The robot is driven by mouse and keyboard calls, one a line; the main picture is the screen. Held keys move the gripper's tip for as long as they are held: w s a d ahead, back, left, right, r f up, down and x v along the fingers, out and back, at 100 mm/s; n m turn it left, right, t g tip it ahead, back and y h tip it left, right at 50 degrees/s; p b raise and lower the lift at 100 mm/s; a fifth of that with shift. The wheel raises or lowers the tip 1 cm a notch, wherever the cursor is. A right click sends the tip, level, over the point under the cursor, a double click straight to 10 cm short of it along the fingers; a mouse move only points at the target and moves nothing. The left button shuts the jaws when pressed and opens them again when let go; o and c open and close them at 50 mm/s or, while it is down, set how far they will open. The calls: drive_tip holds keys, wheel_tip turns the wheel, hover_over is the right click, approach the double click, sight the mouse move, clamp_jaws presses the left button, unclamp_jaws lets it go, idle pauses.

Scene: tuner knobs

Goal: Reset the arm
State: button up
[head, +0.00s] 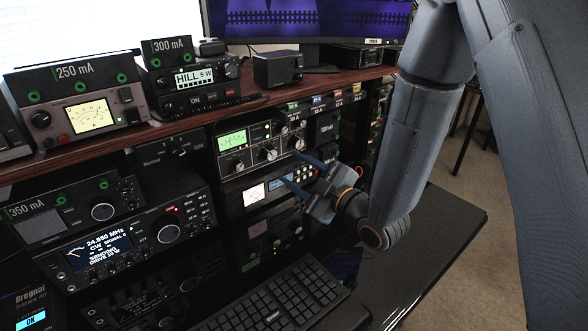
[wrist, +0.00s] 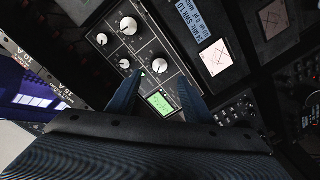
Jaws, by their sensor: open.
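My arm reaches in from the upper right in the head view. My gripper (head: 292,172) is open in front of the tuner unit (head: 228,164) in the middle rack, with no object visible between its fingers. In the wrist view my gripper (wrist: 158,92) shows two dark blue fingers spread apart over the tuner panel. The tuner's green-lit meter (wrist: 160,102) lies between the fingers. Several white-capped knobs (wrist: 128,26) are on that panel, beyond the fingertips. I cannot tell whether a fingertip touches the panel.
A black keyboard (head: 275,303) lies on the dark desk (head: 455,215) below my gripper. A radio with a lit display (head: 100,247) stands at the left. Meter boxes (head: 90,116) and a monitor (head: 310,20) sit on the wooden shelf (head: 190,124).

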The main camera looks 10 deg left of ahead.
drive_tip(key=d+f+m+g+h, duration=0.1)
drive_tip(key=d+f+m+h, duration=0.2)
drive_tip(key=d, duration=0.4)
drive_tip(key=d+f+m+g+h, duration=0.1)
drive_tip(key=d+m+h, duration=0.3)
drive_tip(key=d, duration=0.3)
drive_tip(key=d+f+m+h, duration=0.2)
drive_tip(key=d+m+h, duration=0.15)
drive_tip(key=d, duration=0.25)
drive_tip(key=s+d+r+m+g+h, duration=0.1)
drive_tip(key=s+d+m+g, duration=0.3)
drive_tip(key=s, duration=0.6)
drive_tip(key=s+d+r+m+g+h, duration=0.1)
drive_tip(key=s+d+m+g+h, duration=0.1)
drive_tip(key=s+d+m+g, duration=0.2)
drive_tip(key=s+d+m, duration=0.1)
drive_tip(key=s+d, duration=0.2)
drive_tip(key=s, duration=0.2)
drive_tip(key=shift+s+g, duration=0.4)
drive_tip(key=shift+d, duration=0.1)
